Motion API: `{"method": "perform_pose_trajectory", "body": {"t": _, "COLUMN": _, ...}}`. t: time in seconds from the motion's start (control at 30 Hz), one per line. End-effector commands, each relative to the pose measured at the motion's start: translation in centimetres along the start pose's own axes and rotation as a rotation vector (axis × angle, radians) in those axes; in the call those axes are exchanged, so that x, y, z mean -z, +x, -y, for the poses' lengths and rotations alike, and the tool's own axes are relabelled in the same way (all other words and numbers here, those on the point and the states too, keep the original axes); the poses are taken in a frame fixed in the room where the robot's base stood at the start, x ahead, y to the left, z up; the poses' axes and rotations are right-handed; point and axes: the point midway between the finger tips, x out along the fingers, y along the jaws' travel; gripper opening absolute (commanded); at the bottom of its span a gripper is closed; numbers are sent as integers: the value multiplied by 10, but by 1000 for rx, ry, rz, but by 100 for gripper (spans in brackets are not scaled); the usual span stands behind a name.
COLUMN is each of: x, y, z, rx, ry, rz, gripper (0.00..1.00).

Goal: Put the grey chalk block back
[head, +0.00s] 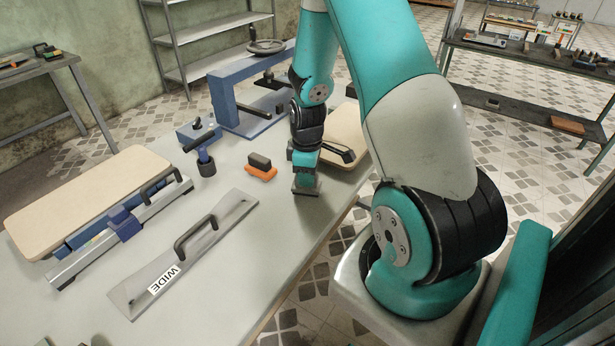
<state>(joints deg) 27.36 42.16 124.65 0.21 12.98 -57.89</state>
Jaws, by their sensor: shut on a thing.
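My gripper (306,179) points down over the right part of the grey table (235,290), near its edge. It is shut on a small grey block that shows just below the teal jaws; I take it for the grey chalk block (306,190). Most of the block is hidden by the jaws, and I cannot tell whether its underside touches the table. An orange block with a dark top (261,172) lies on the table to the left of my gripper.
A flat grey plate labelled WIDE (190,252) with a raised handle lies in front. A pale curved board (90,195) on a metal frame is at left, another (347,125) behind my gripper. A blue press (245,118) and a dark-cupped tool (206,166) stand behind.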

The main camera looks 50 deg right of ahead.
Motion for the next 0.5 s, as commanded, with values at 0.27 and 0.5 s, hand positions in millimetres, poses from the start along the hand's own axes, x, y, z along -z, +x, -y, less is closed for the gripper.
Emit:
{"method": "perform_pose_trajectory", "body": {"t": 0.27, "x": 0, "y": 15, "z": 0, "rx": -1, "ry": 0, "rz": -1, "gripper": 1}}
{"method": "perform_pose_trajectory", "body": {"t": 0.5, "x": 0, "y": 18, "z": 0, "rx": -1, "ry": 0, "rz": 0, "gripper": 32}}
